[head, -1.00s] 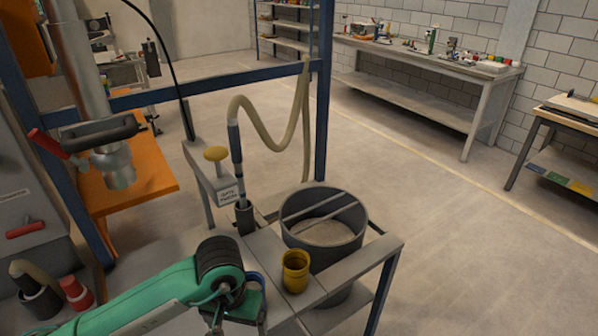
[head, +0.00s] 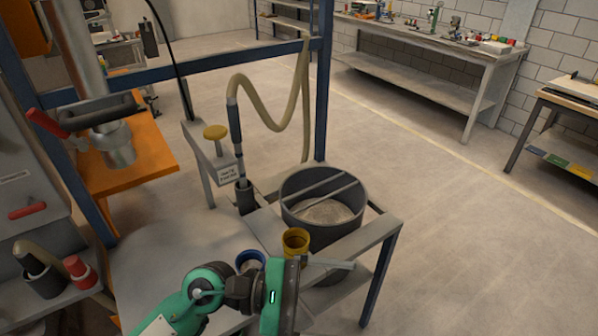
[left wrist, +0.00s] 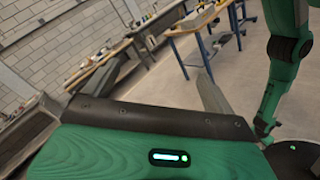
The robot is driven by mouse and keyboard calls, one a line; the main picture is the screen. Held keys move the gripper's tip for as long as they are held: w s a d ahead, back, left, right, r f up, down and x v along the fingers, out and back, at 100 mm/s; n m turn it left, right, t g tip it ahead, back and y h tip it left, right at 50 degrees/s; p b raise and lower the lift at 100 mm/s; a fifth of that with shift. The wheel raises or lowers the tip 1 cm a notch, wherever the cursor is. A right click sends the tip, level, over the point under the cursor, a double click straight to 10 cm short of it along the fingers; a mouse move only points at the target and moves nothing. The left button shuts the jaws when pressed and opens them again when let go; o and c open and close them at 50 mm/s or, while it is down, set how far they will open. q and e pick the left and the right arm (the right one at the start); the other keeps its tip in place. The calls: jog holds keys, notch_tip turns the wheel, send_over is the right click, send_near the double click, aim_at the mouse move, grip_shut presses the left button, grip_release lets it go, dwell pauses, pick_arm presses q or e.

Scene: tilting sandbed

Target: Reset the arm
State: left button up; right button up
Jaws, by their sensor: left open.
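My green left arm enters at the bottom of the head view and bends right. Its gripper (head: 326,264) is open, with a grey finger pointing right over the near edge of the grey bench. It is just in front of a yellow cup (head: 296,241), and a blue-rimmed cup (head: 250,261) is partly hidden behind the wrist. I see nothing between the fingers. In the left wrist view the green gripper housing fills the bottom, with one grey finger (left wrist: 214,98) beyond it.
A dark round bucket (head: 322,228) holding pale sand stands behind the yellow cup. A hose (head: 272,122) and a yellow knob (head: 215,132) rise at its left. A blue frame post (head: 321,100) stands behind. An orange table (head: 150,165) is at left. The floor at right is clear.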

pick_arm(q)
jog(key=w+a+r+n+t, duration=0.45)
jog(key=n+t, duration=0.55)
jog(key=n, duration=0.3)
jog(key=w+a+r+n+t, duration=0.3)
jog(key=w+a+n+t, duration=0.25)
jog(key=n+t, duration=0.65)
jog(key=w+a+f+n+g+y, duration=0.25)
jog(key=a+f+n+y, duration=1.4)
jog(key=n, duration=0.85)
jog(key=s+a+f+n+g+y, duration=0.1)
jog(key=s+a+f+n+g, duration=0.1)
jog(key=s+f+n+g, duration=1.35)
jog(key=s+f+m, duration=0.2)
jog(key=s+f, duration=0.1)
jog(key=f, duration=1.4)
jog(key=s+f+m, duration=0.3)
jog(key=f, duration=1.3)
jog(key=s+a+f, duration=0.3)
jog(key=s+f, duration=1.5)
jog(key=f, duration=0.1)
jog(key=shift+s+g, duration=0.15)
jog(key=shift+g, duration=0.25)
